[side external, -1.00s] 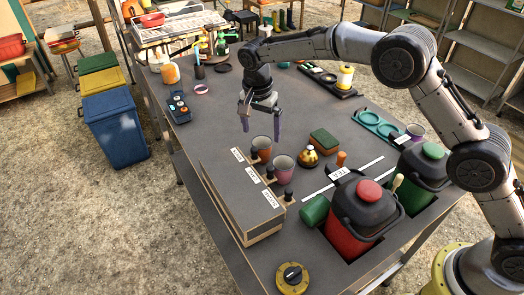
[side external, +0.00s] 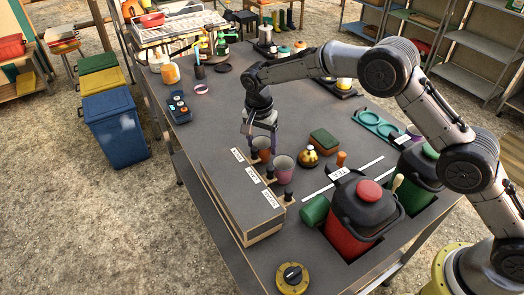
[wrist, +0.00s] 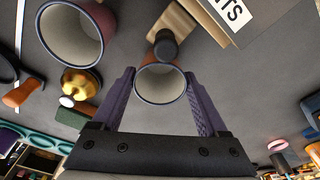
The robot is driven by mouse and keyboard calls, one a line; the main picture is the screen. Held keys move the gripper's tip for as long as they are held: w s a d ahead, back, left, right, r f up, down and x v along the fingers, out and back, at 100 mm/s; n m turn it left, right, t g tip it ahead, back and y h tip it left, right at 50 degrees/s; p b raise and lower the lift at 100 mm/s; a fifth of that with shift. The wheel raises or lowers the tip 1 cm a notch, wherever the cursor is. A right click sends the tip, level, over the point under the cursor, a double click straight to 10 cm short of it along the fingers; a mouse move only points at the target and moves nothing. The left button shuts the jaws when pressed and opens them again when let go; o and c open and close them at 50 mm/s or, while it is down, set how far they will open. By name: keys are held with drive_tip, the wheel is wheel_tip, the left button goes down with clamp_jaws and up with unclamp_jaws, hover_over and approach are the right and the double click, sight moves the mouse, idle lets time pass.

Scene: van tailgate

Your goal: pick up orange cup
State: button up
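The orange cup (side external: 262,146) stands upright on the table beside the long labelled box. In the wrist view I look into the cup's pale open mouth (wrist: 160,84), which lies between my two purple fingers. My gripper (side external: 260,139) is lowered over the cup, with one finger on either side of it. The fingers are apart; I cannot tell whether either touches the cup. The cup's lower part is partly hidden by the fingers and the box's dark knob.
A pink-purple cup (side external: 284,170) stands close by the orange one. The labelled box (side external: 238,196) with dark knobs borders both cups. A gold bell-like object (side external: 308,159) and a green-topped sponge (side external: 324,141) are to the right.

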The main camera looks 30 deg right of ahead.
drive_tip(key=c, duration=0.9)
drive_tip(key=shift+r, duration=0.1)
